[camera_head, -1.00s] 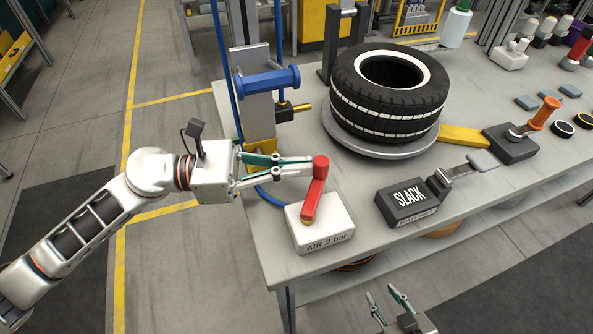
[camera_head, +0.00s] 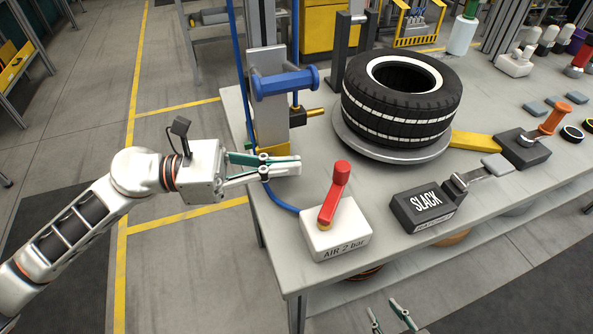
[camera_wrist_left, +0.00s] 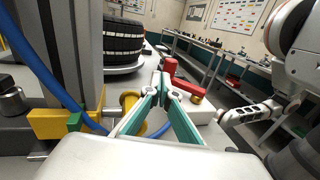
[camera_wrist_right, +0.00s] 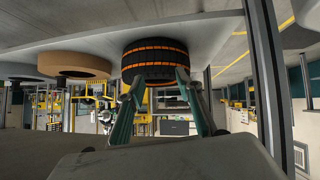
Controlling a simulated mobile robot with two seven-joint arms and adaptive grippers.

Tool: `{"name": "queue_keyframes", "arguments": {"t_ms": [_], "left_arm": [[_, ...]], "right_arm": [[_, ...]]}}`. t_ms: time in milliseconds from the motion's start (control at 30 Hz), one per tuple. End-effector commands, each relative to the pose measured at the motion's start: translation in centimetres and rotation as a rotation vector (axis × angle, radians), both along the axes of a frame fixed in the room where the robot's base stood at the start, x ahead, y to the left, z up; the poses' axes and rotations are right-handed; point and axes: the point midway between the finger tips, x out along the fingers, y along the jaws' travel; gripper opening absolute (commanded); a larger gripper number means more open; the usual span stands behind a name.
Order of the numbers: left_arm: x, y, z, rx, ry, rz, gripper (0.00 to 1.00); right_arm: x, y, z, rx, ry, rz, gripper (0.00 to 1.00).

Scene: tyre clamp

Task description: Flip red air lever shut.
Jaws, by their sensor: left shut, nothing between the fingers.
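The red air lever (camera_head: 334,195) stands on a white box (camera_head: 337,238) labelled AIR 2 bar, near the table's front left corner. The lever slants up from its brass pivot to a red knob at its upper end. My left gripper (camera_head: 298,166) is shut and empty, left of and behind the knob with a gap between them. In the left wrist view the lever (camera_wrist_left: 185,85) shows just beyond and right of the shut fingertips (camera_wrist_left: 162,77). My right gripper (camera_head: 388,316) shows at the bottom edge, its fingers apart; its open fingers also show in the right wrist view (camera_wrist_right: 155,80).
A tyre (camera_head: 402,97) lies on a round plate behind the box. A black SLACK ratchet block (camera_head: 424,205) stands to the right. A blue hose (camera_head: 280,201) runs to the box, and a blue-handled post (camera_head: 284,82) stands behind my left gripper.

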Motion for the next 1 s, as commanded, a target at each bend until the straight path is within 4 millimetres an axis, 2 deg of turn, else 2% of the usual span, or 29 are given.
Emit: {"name": "queue_keyframes", "arguments": {"t_ms": [33, 200, 400, 600, 867, 1000], "left_arm": [[0.3, 1.5, -0.7, 0.005, 0.006, 0.006, 0.0], [0.6, 5.0, -0.7, 0.005, 0.007, 0.006, 0.0], [0.9, 7.9, -0.4, 0.004, 0.003, 0.004, 0.0], [0.9, 8.9, -0.1, 0.003, 0.0, 0.002, 0.0], [0.9, 9.0, 0.0, 0.002, -0.001, 0.002, 0.0], [0.9, 9.0, 0.0, 0.002, -0.001, 0.002, 0.0]], "right_arm": [[-0.4, 0.0, -0.7, -0.002, 0.009, -0.001, 0.35], [-0.1, -0.5, -1.0, -0.013, 0.002, -0.003, 0.35], [0.8, -0.9, -1.0, -0.029, -0.011, -0.001, 0.35], [0.9, -0.8, -0.8, -0.028, -0.016, 0.001, 0.35], [0.7, -0.8, -0.9, -0.027, -0.011, 0.002, 0.35], [0.6, -0.7, -1.1, -0.026, -0.007, 0.002, 0.0]]}}
